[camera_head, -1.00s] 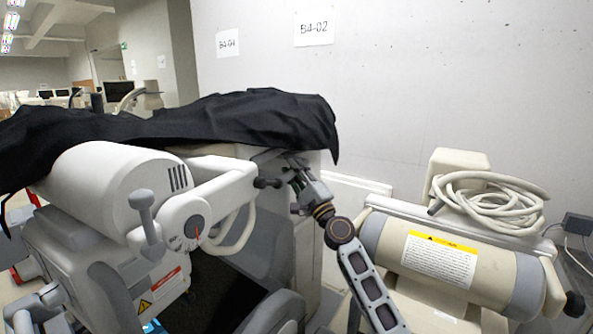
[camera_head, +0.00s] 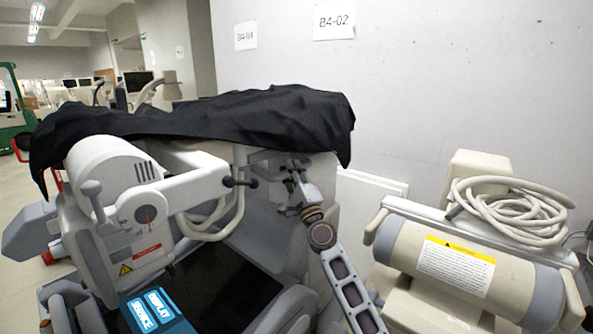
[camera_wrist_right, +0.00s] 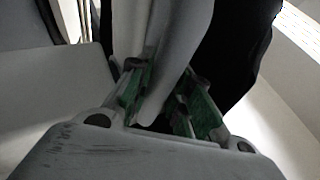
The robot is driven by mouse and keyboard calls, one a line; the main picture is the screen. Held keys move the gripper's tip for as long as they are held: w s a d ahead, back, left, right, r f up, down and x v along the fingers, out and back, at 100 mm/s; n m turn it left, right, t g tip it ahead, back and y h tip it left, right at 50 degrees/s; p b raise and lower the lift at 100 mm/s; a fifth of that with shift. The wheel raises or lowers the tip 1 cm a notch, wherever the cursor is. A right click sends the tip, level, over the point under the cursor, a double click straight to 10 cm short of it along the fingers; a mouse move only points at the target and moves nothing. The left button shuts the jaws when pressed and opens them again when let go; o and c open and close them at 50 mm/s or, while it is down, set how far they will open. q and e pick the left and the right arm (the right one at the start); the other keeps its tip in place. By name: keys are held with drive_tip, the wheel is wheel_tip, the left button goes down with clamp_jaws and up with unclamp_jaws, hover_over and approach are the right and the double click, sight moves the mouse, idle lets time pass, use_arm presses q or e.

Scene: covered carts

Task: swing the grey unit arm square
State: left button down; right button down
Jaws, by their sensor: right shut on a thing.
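The grey unit stands at left, partly under a black cover (camera_head: 220,115). Its pale arm (camera_head: 190,190) runs from a drum-shaped head (camera_head: 115,168) with a round dial to a dark knobbed handle (camera_head: 240,182) at its right end. My right gripper (camera_head: 292,190) is right of that knob, at the unit's side below the cover's edge. In the right wrist view its green-padded fingers (camera_wrist_right: 170,108) are closed around a pale grey rounded bar (camera_wrist_right: 178,50). I cannot tell which part of the unit this bar is. My left gripper is not in view.
A beige unit (camera_head: 400,250) with a coiled hose (camera_head: 510,210) and yellow warning label stands close right of my right arm. A wall (camera_head: 430,80) is behind. A blue display-service panel (camera_head: 155,312) is low in front. Open floor shows at far left.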

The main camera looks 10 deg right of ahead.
drive_tip(key=c, duration=1.7)
unclamp_jaws()
drive_tip(key=shift+w+f, duration=0.1)
drive_tip(key=shift+f, duration=0.3)
drive_tip(key=shift+o, duration=1.3)
drive_tip(key=shift+d+r, duration=0.1)
drive_tip(key=shift+d, duration=0.2)
drive_tip(key=shift+o, duration=0.7)
drive_tip(key=shift+s+d+r, duration=0.15)
drive_tip(key=shift+s+d, duration=0.15)
drive_tip(key=shift+d, duration=0.2)
drive_tip(key=shift+w+a, duration=0.1)
drive_tip(key=shift+a, duration=0.1)
drive_tip(key=v, duration=1.2)
drive_tip(key=shift+d, duration=0.1)
